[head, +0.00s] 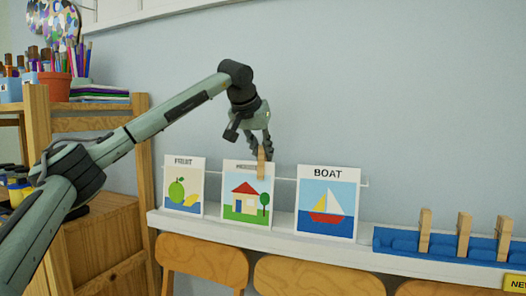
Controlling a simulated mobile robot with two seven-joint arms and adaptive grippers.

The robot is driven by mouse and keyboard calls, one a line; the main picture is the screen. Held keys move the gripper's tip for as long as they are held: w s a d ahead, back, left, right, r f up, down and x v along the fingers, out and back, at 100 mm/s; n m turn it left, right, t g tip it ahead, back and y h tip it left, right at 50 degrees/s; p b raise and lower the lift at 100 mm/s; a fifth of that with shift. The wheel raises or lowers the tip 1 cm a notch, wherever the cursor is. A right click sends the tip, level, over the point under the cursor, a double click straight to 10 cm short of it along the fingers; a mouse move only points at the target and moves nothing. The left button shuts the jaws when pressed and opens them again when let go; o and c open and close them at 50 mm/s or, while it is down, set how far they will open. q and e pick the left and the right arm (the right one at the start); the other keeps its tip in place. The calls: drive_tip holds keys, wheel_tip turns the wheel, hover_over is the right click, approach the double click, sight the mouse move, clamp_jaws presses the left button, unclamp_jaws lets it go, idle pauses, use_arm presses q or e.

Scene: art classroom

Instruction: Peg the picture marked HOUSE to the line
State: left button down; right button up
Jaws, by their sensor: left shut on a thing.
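The picture with the red-roofed house (240,207) stands upright on the white ledge, between the FRUIT picture (184,188) and the BOAT picture (327,203). Its label is partly hard to read. A thin white line (285,179) shows between the pictures and to the right of BOAT. My left gripper (263,149) points down and is shut on a wooden peg (261,165). The peg overlaps the top right part of the house picture; I cannot tell whether it grips the paper or the line. My right gripper is out of view.
A blue rack (395,242) with several upright wooden pegs (464,235) is on the ledge (280,238) at right. Wooden chair backs (203,259) stand below the ledge. A wooden shelf (100,122) with art supplies is at left. The wall above is clear.

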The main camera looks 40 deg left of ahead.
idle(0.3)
use_arm(q)
drive_tip(key=c, duration=1.4)
unclamp_jaws()
drive_tip(key=shift+o, duration=1.1)
drive_tip(key=shift+p+v, duration=1.9)
drive_tip(key=shift+v, duration=1.6)
drive_tip(key=shift+r, duration=0.15)
